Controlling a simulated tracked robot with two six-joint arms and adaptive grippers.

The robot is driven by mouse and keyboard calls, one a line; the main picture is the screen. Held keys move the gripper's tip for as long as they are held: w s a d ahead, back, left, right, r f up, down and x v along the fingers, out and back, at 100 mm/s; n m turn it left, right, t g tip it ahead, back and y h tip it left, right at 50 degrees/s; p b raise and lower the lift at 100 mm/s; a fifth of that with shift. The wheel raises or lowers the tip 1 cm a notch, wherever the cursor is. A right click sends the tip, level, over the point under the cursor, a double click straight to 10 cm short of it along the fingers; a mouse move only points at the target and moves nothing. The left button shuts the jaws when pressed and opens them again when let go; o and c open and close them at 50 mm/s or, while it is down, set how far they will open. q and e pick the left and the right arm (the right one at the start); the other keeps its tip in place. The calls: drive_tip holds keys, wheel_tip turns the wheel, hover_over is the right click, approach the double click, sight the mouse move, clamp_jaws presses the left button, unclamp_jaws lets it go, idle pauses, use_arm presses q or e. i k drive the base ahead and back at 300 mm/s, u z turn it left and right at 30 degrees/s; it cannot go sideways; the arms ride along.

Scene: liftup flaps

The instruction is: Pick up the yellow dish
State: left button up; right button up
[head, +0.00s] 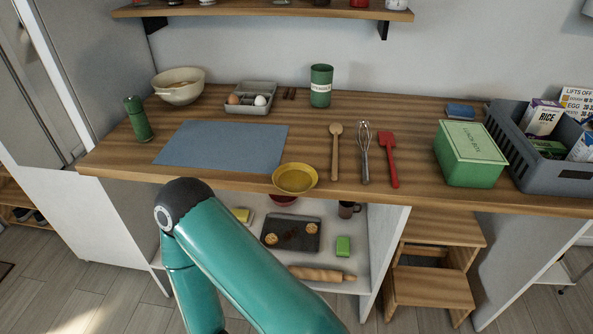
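The yellow dish (295,179) is a shallow round bowl. It stands upright at the front edge of the wooden counter (360,205), just right of the blue-grey mat. It looks empty and nothing holds it. A teal arm of mine rises from the bottom of the head view, with its dark joint left of and below the dish. Neither of my grippers shows in this view.
A blue-grey mat (222,144) lies left. A green lunch box (469,153) and grey crate (540,165) stand right. Open shelves are below.

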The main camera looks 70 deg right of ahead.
sight(295, 178)
drive_tip(key=u, duration=0.2)
drive_tip(key=i, duration=0.85)
drive_tip(key=z, duration=2.5)
drive_tip(key=k, duration=0.6)
drive_tip(key=u, duration=0.05)
drive_tip(key=i, duration=0.55)
drive_tip(key=u, duration=0.1)
